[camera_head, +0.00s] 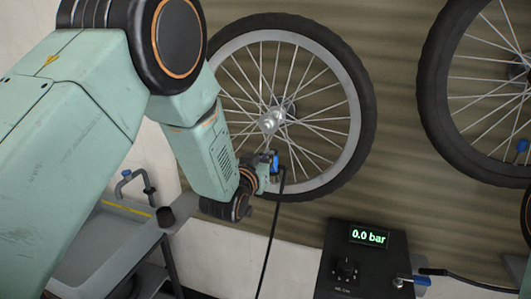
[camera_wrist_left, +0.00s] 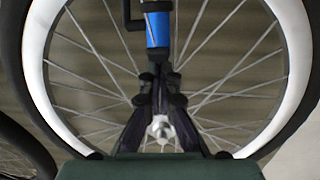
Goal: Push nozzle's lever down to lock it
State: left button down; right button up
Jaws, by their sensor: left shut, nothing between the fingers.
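A blue nozzle (camera_head: 275,160) sits at the lower part of the left wheel's rim, with a black hose (camera_head: 271,235) hanging from it. In the left wrist view the nozzle (camera_wrist_left: 158,27) shows as a blue cylinder at the top centre, with a dark bracket-like part on its left. My left gripper (camera_head: 268,170) is right by the nozzle; in the left wrist view its dark fingertips (camera_wrist_left: 158,78) are together just below the nozzle's grey end. Whether they touch it I cannot tell. The lever's position is not clear. My right gripper is not seen.
The spoked wheel (camera_head: 360,130) stands before a ribbed wall. A pump box (camera_head: 330,268) reading 0.0 bar stands at lower right, beside a blue-handled valve (camera_head: 421,281). A second wheel (camera_head: 436,110) is at the right. A sink (camera_head: 110,232) with a tap is at lower left.

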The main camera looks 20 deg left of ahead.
pick_arm(q)
jog(key=shift+w, duration=0.15)
jog(key=s+r+p, duration=0.1)
jog(key=s+p, duration=0.1)
jog(key=s, duration=0.7)
jog(key=shift+s+a, duration=0.2)
jog(key=shift+a, duration=0.1)
jog(key=shift+s+r, duration=0.2)
jog(key=shift+s, duration=0.05)
